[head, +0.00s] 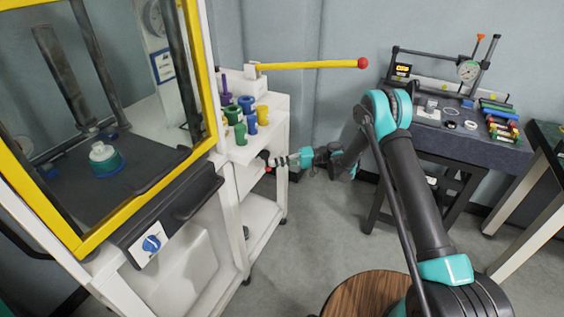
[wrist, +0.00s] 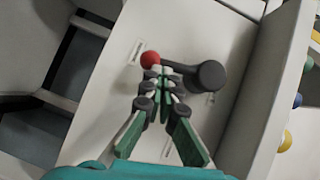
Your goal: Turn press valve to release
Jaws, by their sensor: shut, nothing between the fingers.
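The valve in the wrist view has a dark round hub (wrist: 211,75) and a short dark lever ending in a red ball (wrist: 150,59). It sits on a white panel with small labels. My gripper (wrist: 160,74) has its fingertips together right beside the red ball and under the lever; I cannot tell whether they touch it. In the head view my gripper (head: 270,160) reaches the white press cabinet's right side, below the shelf of coloured parts. A bit of red (head: 269,169) shows at its tips. The hub is hidden there.
A long yellow handle (head: 310,65) extends above the coloured parts (head: 240,133). A dark workbench (head: 455,140) stands right. Open floor lies between.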

